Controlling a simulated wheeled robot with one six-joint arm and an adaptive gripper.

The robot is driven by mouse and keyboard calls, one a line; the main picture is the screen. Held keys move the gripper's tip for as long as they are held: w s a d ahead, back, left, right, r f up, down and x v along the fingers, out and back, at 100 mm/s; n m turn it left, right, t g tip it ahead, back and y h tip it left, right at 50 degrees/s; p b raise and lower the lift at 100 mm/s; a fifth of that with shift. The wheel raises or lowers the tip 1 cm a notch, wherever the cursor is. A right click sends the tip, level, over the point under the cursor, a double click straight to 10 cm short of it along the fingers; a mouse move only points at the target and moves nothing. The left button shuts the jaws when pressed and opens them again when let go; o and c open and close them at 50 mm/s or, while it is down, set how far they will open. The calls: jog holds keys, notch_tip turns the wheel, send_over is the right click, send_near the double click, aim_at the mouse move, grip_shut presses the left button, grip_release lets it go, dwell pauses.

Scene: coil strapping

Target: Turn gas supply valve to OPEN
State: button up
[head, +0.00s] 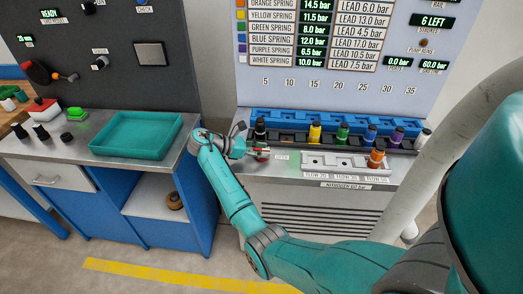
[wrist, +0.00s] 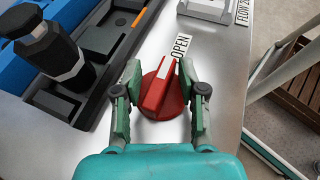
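The gas supply valve is a red round knob (wrist: 161,100) with a raised grip and a pale line along it. It sits on a grey metal top. In the wrist view the line points up and slightly right, toward the lower end of a white label reading OPEN (wrist: 180,48). My gripper (wrist: 160,78) is open, with one finger on each side of the knob. Gaps show between the fingertips and the raised grip. In the head view my gripper (head: 254,151) is at the bench's left front, largely hiding the valve.
A black-and-white bottle-like part (wrist: 55,55) stands in a dark rack close left of my gripper. In the head view several coloured parts stand in the rack, with an orange one (head: 376,157) by a pale block (head: 325,162). A teal tray (head: 137,134) lies left.

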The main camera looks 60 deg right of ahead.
aim_at(262, 149)
notch_tip(262, 149, up, 10)
dwell(0.6)
dwell(0.6)
